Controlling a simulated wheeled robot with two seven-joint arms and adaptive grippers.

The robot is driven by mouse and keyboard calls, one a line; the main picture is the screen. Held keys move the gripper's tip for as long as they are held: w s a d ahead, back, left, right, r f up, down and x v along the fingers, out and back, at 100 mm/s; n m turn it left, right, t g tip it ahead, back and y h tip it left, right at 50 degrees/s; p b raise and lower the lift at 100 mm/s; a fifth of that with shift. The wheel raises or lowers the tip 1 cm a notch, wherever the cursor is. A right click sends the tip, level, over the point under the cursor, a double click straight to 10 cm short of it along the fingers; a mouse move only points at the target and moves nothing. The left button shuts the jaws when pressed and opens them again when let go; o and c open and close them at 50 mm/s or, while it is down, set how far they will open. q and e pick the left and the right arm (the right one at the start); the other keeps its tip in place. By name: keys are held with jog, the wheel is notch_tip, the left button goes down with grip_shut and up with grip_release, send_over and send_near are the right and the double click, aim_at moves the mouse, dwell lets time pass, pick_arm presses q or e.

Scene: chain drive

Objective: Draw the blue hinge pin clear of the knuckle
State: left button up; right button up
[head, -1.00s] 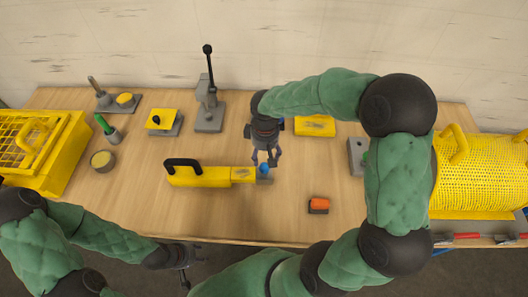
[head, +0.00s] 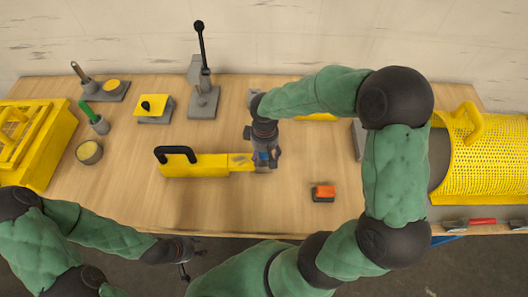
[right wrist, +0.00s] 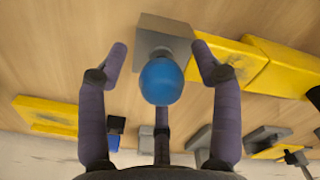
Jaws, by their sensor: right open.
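The blue hinge pin shows its round head (right wrist: 162,82) in the right wrist view, in front of a grey block (right wrist: 168,32) beside the yellow piece. I cannot tell how deep its shaft sits. The yellow piece with a black handle (head: 195,166) lies mid-table in the head view; its right end, at the knuckle, is partly hidden by my right gripper. My right gripper (head: 266,160) is over that end, its fingers open and spread around the blue head without visible contact. My left gripper (head: 192,262) hangs off the table's front edge, fingers apart and empty.
An orange-and-grey block (head: 323,193) lies to the right of my right gripper. A lever press (head: 202,95) stands behind. A yellow basket (head: 30,140) is at the left, a yellow mesh guard (head: 480,155) at the right. The front middle of the table is clear.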

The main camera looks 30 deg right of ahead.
grip_shut()
jog(key=shift+r, duration=0.1)
notch_tip(320, 180, up, 12)
jog(key=p, duration=0.9)
dwell(1.6)
